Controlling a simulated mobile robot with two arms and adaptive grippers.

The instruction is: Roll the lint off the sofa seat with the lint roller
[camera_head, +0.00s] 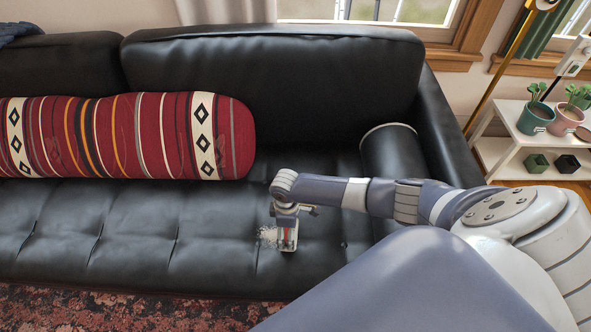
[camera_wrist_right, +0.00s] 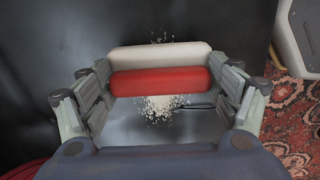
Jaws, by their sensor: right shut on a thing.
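My right gripper (camera_head: 286,222) is over the front of the black sofa seat (camera_head: 215,215). It is shut on the lint roller (camera_head: 289,235), whose red part (camera_wrist_right: 160,82) lies between the fingers in the right wrist view (camera_wrist_right: 160,76). The roller's white cylinder (camera_wrist_right: 160,56) lies alongside the red part. A pale patch of lint crumbs (camera_head: 267,236) lies on the seat beside and partly under the roller. The lint also shows below the red part in the right wrist view (camera_wrist_right: 160,107). I cannot tell whether the roller touches the seat. My left gripper is not in view.
A long red striped bolster (camera_head: 150,135) lies along the seat at left. A black cylindrical cushion (camera_head: 388,155) stands by the right armrest (camera_head: 445,130). A patterned rug (camera_head: 110,308) runs along the sofa's front. A white shelf (camera_head: 510,125) with potted plants is at right.

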